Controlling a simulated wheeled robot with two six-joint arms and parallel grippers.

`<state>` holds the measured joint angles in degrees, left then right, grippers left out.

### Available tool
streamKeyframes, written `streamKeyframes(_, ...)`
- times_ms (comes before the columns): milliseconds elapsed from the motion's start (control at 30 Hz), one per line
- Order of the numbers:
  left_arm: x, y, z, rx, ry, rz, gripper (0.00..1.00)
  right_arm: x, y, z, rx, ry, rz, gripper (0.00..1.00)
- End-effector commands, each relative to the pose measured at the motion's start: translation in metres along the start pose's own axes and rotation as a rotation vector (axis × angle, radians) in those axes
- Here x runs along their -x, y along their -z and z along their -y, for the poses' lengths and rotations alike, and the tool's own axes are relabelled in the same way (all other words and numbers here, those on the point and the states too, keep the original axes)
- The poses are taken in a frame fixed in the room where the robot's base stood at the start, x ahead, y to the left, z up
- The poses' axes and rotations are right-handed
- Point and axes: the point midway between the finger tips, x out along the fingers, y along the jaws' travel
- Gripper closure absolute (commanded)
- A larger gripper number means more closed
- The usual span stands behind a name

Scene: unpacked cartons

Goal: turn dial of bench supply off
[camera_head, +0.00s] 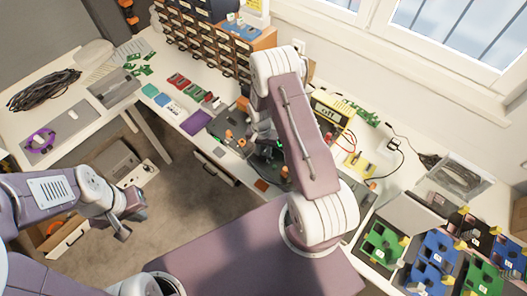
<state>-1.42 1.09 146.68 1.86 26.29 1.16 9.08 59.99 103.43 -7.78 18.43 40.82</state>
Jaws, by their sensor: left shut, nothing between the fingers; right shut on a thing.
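The bench supply appears to be the yellow box (331,108) with a dark lit display, at the back of the bench right of my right arm. Its dial cannot be made out; my arm covers part of that area. My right gripper (264,138) shows only partly behind my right arm, low over dark gear on the bench. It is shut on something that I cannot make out. My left gripper (126,214) is shut and empty, over the floor in front of the bench, well away from the supply.
Red and yellow leads run by the supply. A drawer cabinet (205,50) stands at the back. Green and blue units (432,255) crowd the right bench. A grey tray (113,88) and a cable coil (42,90) lie at left.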

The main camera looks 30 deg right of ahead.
Motion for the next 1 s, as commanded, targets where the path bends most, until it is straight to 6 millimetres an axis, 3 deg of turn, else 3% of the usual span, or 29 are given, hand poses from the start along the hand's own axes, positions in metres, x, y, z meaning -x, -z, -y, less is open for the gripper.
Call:
streamKeyframes(567,0.000,0.000,0.000,0.000,0.000,0.000,1.00,0.002,0.001,0.000,0.545,0.002,-0.033,1.00)
streamKeyframes(1000,0.012,0.001,0.000,0.000,0.000,0.000,1.00,0.004,0.002,-0.001,0.960,0.001,-0.056,1.00)
